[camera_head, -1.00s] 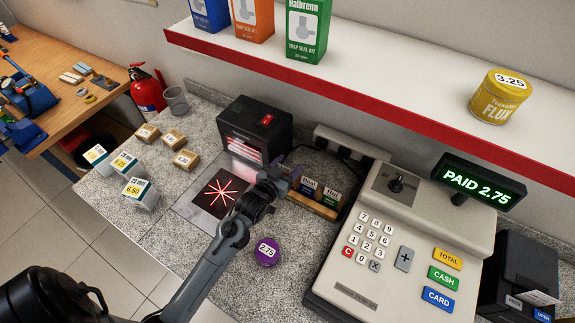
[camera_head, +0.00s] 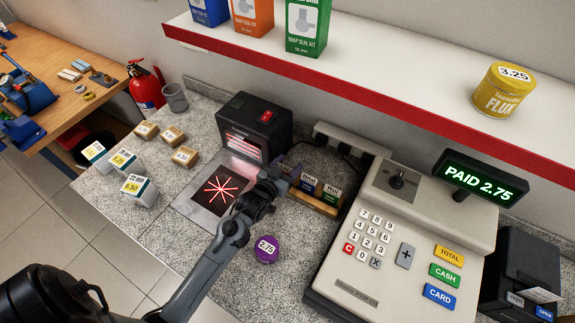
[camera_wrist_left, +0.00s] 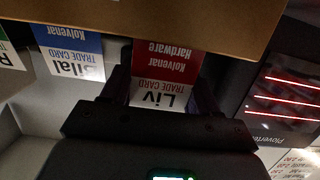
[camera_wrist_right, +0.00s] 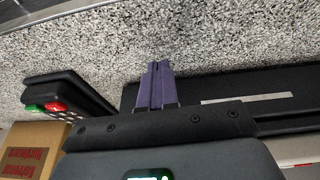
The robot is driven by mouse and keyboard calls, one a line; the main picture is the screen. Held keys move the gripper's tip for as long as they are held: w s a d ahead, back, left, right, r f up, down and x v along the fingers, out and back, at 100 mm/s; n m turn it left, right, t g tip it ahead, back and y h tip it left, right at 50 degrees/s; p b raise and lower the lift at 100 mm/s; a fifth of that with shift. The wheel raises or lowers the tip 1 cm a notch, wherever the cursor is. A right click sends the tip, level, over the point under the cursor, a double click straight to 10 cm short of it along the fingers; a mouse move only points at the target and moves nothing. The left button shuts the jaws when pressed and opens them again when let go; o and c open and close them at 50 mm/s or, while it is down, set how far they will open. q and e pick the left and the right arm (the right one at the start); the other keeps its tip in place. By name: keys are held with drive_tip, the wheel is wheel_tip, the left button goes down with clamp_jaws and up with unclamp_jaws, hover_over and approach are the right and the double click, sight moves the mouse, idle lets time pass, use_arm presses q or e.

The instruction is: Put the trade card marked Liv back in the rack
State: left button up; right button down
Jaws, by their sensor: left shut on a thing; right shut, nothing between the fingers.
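The Liv trade card (camera_wrist_left: 162,85), white above and red below, is between the fingers of my left gripper (camera_wrist_left: 163,80) in the left wrist view. Its lower edge is hidden behind the brown front of the rack (camera_wrist_left: 180,22), in line with the blue Bilal card (camera_wrist_left: 72,48). I cannot tell whether it rests on the rack's floor. In the head view my left gripper (camera_head: 284,172) is at the left end of the wooden rack (camera_head: 315,201) and the Liv card is hard to make out. My right gripper (camera_wrist_right: 156,86) is shut and empty.
A scanner (camera_head: 254,127) stands just left of the rack, and the cash register (camera_head: 405,235) stands to its right. A purple disc marked 2.75 (camera_head: 267,249) lies in front. A green card (camera_head: 331,194) stands in the rack. Small boxes (camera_head: 134,190) are at left.

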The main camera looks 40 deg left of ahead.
use_arm(q)
drive_tip(key=o, duration=1.1)
drive_tip(key=shift+s, duration=0.15)
drive_tip(key=v, duration=1)
drive_tip(key=shift+s, duration=0.3)
drive_tip(key=shift+d+r, duration=0.1)
drive_tip(key=shift+r, duration=0.05)
